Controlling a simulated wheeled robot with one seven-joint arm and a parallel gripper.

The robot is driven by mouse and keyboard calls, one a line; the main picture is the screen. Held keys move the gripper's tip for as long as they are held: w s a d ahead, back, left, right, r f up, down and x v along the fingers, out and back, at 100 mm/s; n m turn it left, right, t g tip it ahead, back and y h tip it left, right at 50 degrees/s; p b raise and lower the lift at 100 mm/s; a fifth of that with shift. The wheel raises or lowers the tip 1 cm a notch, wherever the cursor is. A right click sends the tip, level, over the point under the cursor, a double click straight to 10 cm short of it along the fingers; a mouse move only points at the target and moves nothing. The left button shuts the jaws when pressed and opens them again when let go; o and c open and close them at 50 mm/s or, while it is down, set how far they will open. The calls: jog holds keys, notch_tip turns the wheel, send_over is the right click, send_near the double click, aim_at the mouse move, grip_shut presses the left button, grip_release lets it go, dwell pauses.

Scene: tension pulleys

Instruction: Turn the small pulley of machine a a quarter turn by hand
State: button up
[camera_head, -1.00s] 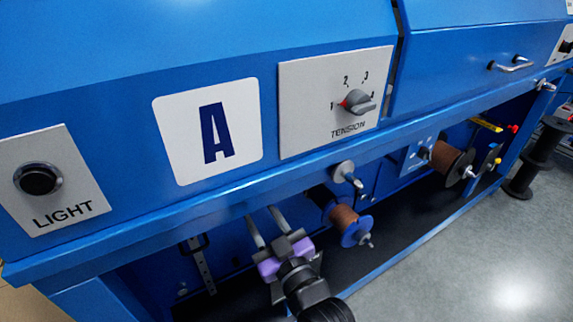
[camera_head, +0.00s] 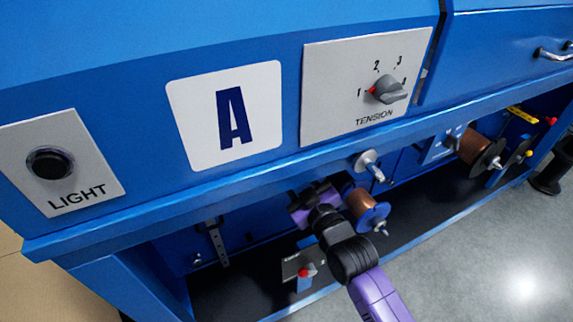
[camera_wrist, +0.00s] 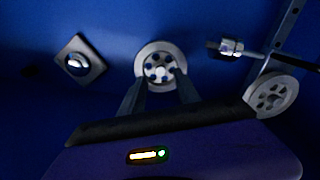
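Machine A (camera_head: 232,175) is the blue cabinet with the letter plate in the head view. My gripper (camera_head: 310,198) reaches into its recess under the front rail; its fingertips are hidden there. In the wrist view my gripper (camera_wrist: 160,80) has its two fingers apart. A grey, round pulley with holes (camera_wrist: 158,52) lies straight ahead, with the fingertips over its lower left and right sides. I cannot tell whether they touch it. A second grey pulley (camera_wrist: 286,92) is at the right, partly hidden by the gripper body. Which pulley is the small one is unclear.
A knob on a diamond-shaped plate (camera_wrist: 77,63) is left of the pulley. A metal fitting with a rod (camera_wrist: 232,47) is to its right. In the head view a copper spool (camera_head: 367,210) sits right beside my gripper, and the rail (camera_head: 250,195) runs above it.

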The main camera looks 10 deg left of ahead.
jog(key=shift+x, duration=1.95)
grip_shut()
